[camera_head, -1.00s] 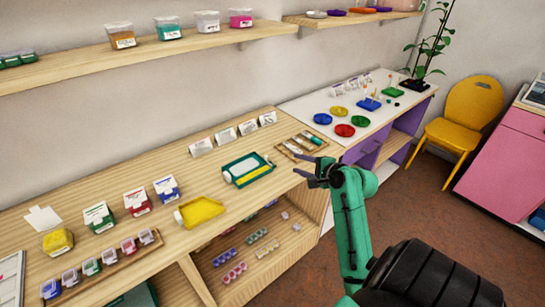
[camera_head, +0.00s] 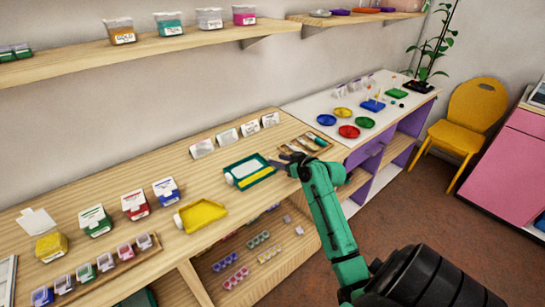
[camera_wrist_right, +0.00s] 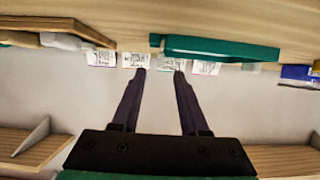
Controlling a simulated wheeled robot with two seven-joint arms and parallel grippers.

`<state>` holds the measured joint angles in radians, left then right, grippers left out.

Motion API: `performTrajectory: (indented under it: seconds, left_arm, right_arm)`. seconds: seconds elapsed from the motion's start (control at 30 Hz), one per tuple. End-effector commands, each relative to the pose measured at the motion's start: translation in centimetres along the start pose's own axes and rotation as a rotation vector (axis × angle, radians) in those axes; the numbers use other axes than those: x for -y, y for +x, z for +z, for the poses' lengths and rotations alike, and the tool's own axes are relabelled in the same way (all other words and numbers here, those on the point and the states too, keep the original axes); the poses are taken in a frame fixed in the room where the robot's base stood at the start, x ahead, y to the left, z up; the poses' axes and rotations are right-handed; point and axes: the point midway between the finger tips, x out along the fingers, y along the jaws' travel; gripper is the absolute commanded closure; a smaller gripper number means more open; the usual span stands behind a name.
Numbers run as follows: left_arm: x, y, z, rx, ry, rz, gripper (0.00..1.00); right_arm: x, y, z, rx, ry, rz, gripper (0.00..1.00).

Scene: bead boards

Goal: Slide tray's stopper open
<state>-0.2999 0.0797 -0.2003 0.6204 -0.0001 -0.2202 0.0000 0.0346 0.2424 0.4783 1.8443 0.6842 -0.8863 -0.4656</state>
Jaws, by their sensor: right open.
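A green tray (camera_head: 262,180) lies on the wooden counter, with a white part at its left end and a yellow strip along its front. In the right wrist view, the green tray (camera_wrist_right: 215,48) shows edge-on beyond the fingertips. A yellow tray (camera_head: 203,215) with a white piece at its left corner lies to its left. I cannot make out which part is a stopper. My right gripper (camera_head: 280,162) is open and empty, at the right end of the green tray; the wrist view (camera_wrist_right: 160,72) shows its fingers apart. I cannot tell whether they touch the tray. My left gripper is out of view.
A wooden tray (camera_head: 292,147) with tubes lies just behind my right gripper. White cards (camera_head: 228,138) stand along the back. Labelled boxes (camera_head: 166,191) and a rack of small boxes stand at the left. A shelf (camera_head: 180,43) hangs above. Bare counter lies between the two trays.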

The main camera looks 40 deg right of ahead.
Motion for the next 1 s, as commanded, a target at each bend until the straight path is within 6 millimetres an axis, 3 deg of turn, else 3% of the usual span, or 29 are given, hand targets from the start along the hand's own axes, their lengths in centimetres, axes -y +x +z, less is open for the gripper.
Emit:
performTrajectory:
  seconds: [0.1,0.2,0.5,0.6,0.63,1.0]
  left_arm:
    - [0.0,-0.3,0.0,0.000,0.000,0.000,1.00]
    - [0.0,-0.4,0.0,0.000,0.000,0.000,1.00]
    - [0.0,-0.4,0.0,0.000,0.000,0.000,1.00]
    - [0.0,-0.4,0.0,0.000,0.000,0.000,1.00]
    - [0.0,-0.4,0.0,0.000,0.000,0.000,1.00]
    - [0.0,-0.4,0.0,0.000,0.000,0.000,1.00]
  right_arm:
    - [0.0,2.5,-0.1,0.000,0.003,-0.001,0.56]
    - [0.0,3.6,-0.1,0.000,0.002,0.000,0.56]
    - [0.0,4.1,0.1,0.001,0.001,0.000,0.56]
    - [0.0,4.0,0.1,0.000,0.001,0.000,0.94]
    - [0.0,4.0,0.1,0.000,0.001,0.000,1.00]
    - [0.0,4.0,0.1,0.000,0.001,0.000,1.00]
